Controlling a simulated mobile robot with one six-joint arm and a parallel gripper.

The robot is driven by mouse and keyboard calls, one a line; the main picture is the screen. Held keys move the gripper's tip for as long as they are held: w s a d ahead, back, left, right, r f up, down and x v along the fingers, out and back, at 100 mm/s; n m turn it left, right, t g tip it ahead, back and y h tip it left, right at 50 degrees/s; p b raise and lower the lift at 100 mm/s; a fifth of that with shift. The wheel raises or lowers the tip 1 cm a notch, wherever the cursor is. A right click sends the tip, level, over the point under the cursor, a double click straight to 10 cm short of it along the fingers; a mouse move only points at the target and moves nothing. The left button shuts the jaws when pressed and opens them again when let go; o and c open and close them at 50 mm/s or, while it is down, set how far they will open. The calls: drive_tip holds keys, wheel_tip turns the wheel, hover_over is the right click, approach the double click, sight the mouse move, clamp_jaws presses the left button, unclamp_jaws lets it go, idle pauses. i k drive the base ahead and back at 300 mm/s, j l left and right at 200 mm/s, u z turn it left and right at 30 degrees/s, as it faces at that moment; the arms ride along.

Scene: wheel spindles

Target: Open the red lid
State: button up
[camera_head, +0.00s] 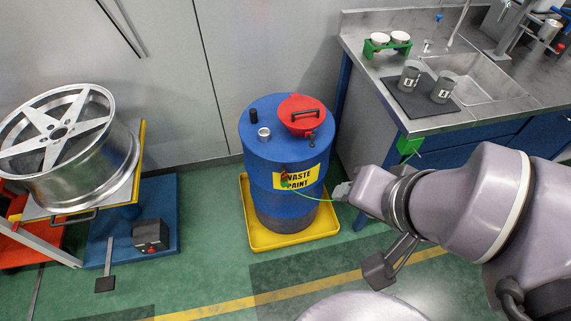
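The red lid (290,106) sits on top of a blue waste paint drum (258,182). It has a dark bar handle (305,113) and looks closed, lying flat over the drum's right part. My gripper (342,190) is to the right of the drum, lower than the lid and apart from it. Its fingers are small and turned mostly away, so I cannot tell whether they are open or shut. Nothing large shows in it.
A yellow tray (262,239) holds the drum. A green cable (322,199) runs from a clip on the drum past my gripper. A steel sink bench (370,83) with cups stands right. A wheel (60,130) on a stand is left. Floor in front is mostly clear.

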sight(302, 107)
drive_tip(key=i+j+z, duration=0.6)
drive_tip(key=j, duration=0.25)
drive_tip(key=i, duration=0.1)
